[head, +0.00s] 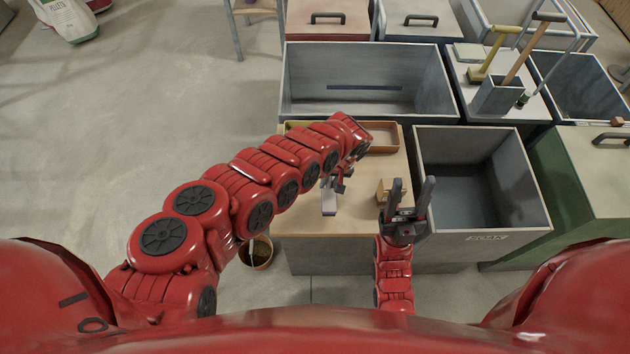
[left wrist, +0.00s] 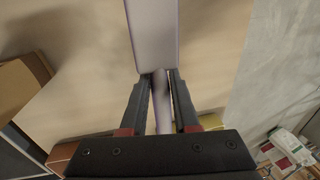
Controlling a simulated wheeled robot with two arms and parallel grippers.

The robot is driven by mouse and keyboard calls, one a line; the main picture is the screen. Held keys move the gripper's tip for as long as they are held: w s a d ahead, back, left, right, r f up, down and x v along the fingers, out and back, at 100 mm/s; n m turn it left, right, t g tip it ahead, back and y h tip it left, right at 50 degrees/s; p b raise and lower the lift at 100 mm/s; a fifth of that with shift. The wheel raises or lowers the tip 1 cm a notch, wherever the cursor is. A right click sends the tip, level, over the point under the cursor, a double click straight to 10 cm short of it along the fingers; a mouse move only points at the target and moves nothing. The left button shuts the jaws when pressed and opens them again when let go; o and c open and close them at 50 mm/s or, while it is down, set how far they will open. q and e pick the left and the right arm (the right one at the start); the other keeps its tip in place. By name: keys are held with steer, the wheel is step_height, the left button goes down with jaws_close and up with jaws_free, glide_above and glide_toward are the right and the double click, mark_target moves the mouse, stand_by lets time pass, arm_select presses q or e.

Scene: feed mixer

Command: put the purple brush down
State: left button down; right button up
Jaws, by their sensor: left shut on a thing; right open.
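The purple brush (head: 329,201) shows in the head view as a pale, narrow block over the wooden worktop (head: 305,221). In the left wrist view the brush (left wrist: 154,40) has a pale grey-white broad part with purple edges, and its thin handle runs between the fingers. My left gripper (head: 341,181) is shut on that handle, and the fingers also show in the left wrist view (left wrist: 161,76). I cannot tell whether the brush touches the worktop. My right gripper (head: 411,190) is open and empty, fingers upward, near the worktop's right front.
A small wooden block-like thing (head: 384,192) sits just left of my right gripper. A terracotta tray (head: 384,149) lies at the worktop's back. Open grey bins stand behind (head: 300,85) and right (head: 520,218). A bucket (head: 262,265) stands on the floor in front. The worktop's front left is bare.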

mark_target(315, 188)
arm_select(q)
steer(key=shift+w+a+f, duration=0.25)
steer(key=shift+w+a, duration=0.5)
steer(key=shift+a, duration=0.05)
steer(key=shift+w+a, duration=0.1)
steer(key=shift+a, duration=0.15)
steer(key=shift+w+a+b, duration=0.25)
steer(key=shift+a+b, duration=0.05)
steer(key=shift+a, duration=0.2)
steer(key=shift+w+a+b, duration=0.25)
steer(key=shift+a, duration=0.25)
steer(key=b+x, duration=0.3)
steer(key=shift+d+f, duration=0.3)
steer(key=shift+f, duration=0.25)
steer(key=shift+r, duration=0.25)
steer(key=shift+s+f, duration=0.1)
steer(key=shift+f, duration=0.1)
steer(key=c, duration=0.7)
jaws_free()
steer(key=shift+o, duration=0.2)
